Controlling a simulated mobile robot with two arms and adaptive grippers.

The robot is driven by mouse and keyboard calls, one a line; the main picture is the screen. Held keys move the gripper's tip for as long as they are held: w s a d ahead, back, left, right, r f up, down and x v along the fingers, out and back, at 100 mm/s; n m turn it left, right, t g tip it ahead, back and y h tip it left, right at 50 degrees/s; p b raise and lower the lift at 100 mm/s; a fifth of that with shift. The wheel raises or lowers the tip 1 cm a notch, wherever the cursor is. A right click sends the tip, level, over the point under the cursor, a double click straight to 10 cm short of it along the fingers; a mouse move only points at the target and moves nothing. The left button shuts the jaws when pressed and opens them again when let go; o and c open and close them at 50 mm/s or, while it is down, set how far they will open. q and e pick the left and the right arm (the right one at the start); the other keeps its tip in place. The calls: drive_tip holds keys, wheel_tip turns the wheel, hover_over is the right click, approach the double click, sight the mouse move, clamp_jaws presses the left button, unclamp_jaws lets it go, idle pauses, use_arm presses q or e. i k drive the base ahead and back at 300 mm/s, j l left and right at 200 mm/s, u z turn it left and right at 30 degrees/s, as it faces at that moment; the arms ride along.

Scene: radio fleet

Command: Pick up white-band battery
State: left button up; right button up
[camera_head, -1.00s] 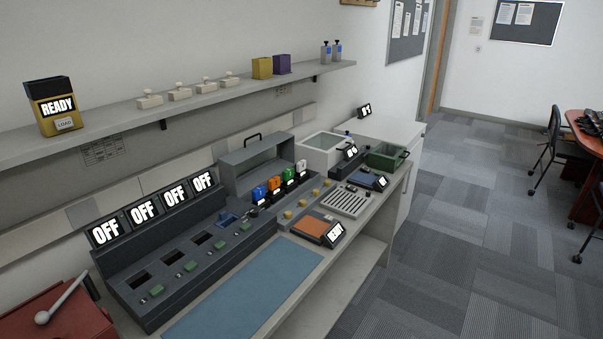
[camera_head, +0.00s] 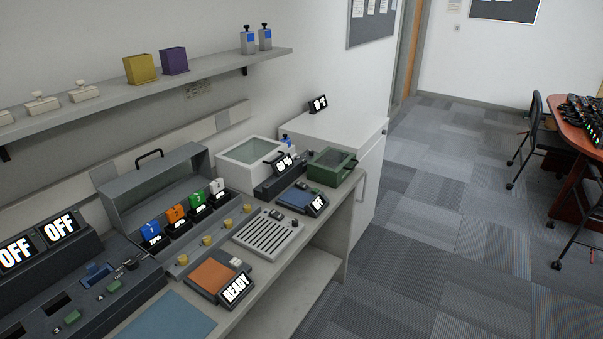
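A row of small dark units with coloured tops stands in front of a grey open case (camera_head: 155,180). The tops are blue (camera_head: 150,231), orange (camera_head: 174,214), green (camera_head: 197,200) and white (camera_head: 217,186). The white-topped one is at the right end of the row and looks like the white-band battery, though it is too small to be certain. Dark labels with white marks sit below the tops. Neither of my grippers shows in the view.
A pad reading READY (camera_head: 236,289) and a slotted grey tray (camera_head: 267,235) lie on the bench. A green bin (camera_head: 330,168) and a white box (camera_head: 247,160) stand behind. A shelf (camera_head: 115,99) runs above. Open floor (camera_head: 430,260) lies right.

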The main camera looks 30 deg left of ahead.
sight(217, 187)
drive_tip(key=i+l+u, duration=0.2)
drive_tip(key=i, duration=0.3)
drive_tip(key=i+l+u, duration=0.2)
drive_tip(key=i, duration=0.35)
drive_tip(key=i+l+u, duration=0.15)
drive_tip(key=i, duration=0.35)
